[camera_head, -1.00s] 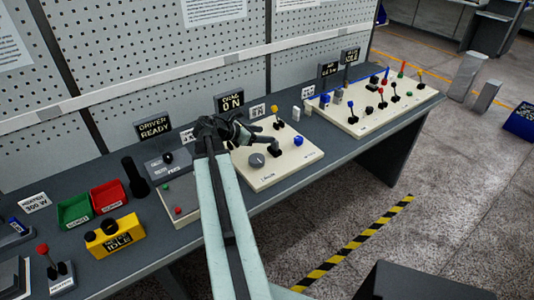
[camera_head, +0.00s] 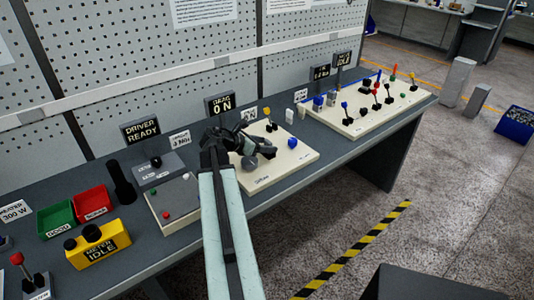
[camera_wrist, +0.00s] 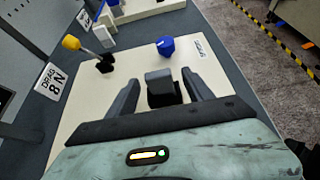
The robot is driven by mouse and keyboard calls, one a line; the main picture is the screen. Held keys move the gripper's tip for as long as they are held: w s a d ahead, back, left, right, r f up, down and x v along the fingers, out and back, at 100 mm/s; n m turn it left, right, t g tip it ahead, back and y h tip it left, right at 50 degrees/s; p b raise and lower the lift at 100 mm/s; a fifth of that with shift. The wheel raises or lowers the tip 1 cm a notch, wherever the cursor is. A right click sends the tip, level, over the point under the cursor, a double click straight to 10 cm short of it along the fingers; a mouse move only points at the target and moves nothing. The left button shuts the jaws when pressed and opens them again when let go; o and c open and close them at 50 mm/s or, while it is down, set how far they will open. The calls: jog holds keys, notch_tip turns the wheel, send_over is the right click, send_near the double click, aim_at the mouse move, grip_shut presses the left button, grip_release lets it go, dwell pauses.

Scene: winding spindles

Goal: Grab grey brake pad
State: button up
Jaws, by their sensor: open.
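A pale board (camera_head: 300,160) on the bench carries a grey block on a dark base, which I take to be the grey brake pad (camera_wrist: 158,76). In the wrist view the pad stands between the two fingers of my gripper (camera_wrist: 160,82). The fingers are apart, one on each side of it; I cannot tell whether either touches it. In the head view my gripper (camera_head: 246,144) is low over the board and partly hides the pad. A round grey knob (camera_head: 250,163) shows just below the gripper there.
A blue knob (camera_wrist: 166,46) and a yellow-tipped lever (camera_wrist: 86,50) stand on the same board beyond the fingers. Another board (camera_head: 400,100) with several levers lies to the right.

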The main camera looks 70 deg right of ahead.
aim_at(268, 141)
jog(key=shift+x, duration=0.95)
grip_shut()
notch_tip(268, 141, up, 10)
jog(key=p, duration=1)
jog(key=shift+w+r, duration=0.1)
jog(key=shift+r, duration=0.1)
